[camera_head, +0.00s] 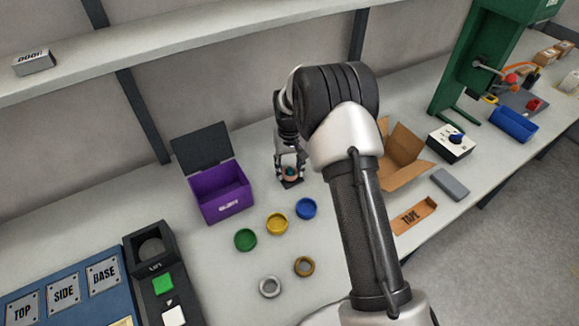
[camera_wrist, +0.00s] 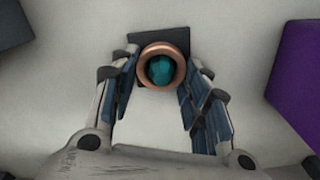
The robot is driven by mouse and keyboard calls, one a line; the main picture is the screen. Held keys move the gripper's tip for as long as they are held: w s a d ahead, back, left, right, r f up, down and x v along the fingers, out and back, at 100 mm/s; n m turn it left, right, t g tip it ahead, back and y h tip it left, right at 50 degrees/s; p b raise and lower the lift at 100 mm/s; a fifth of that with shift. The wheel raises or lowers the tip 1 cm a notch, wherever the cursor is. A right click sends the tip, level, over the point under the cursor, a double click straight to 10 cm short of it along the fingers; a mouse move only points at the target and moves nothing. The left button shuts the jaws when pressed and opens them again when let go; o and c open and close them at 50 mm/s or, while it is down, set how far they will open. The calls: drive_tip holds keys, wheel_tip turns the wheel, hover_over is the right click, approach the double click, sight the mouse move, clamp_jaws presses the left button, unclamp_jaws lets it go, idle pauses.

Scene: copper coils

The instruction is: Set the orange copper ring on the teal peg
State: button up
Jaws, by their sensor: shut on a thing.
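The orange copper ring (camera_wrist: 181,67) is between my gripper's fingers (camera_wrist: 160,76) in the wrist view. My gripper is shut on it. The teal peg (camera_wrist: 161,68) shows through the ring's opening, so the ring surrounds it as seen from above. Whether the ring rests at the bottom or is still held higher up I cannot tell. The peg's dark square base (camera_wrist: 178,38) lies on the table beyond and under the ring. In the head view my gripper (camera_head: 290,172) points down at the base (camera_head: 291,184), and its fingers partly hide ring and peg.
A purple box (camera_head: 222,195) with a raised dark lid stands left of my gripper. Green (camera_head: 245,240), yellow (camera_head: 277,224), blue (camera_head: 306,209), silver (camera_head: 269,287) and brown (camera_head: 304,267) rings lie nearer. An open cardboard box (camera_head: 405,160) stands right, partly behind my arm.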

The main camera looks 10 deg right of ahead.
drive_tip(key=shift+f, duration=0.5)
drive_tip(key=o, duration=0.9)
wheel_tip(320, 180, up, 11)
drive_tip(key=p, duration=0.6)
drive_tip(key=shift+p, duration=0.3)
drive_tip(key=shift+s, duration=0.1)
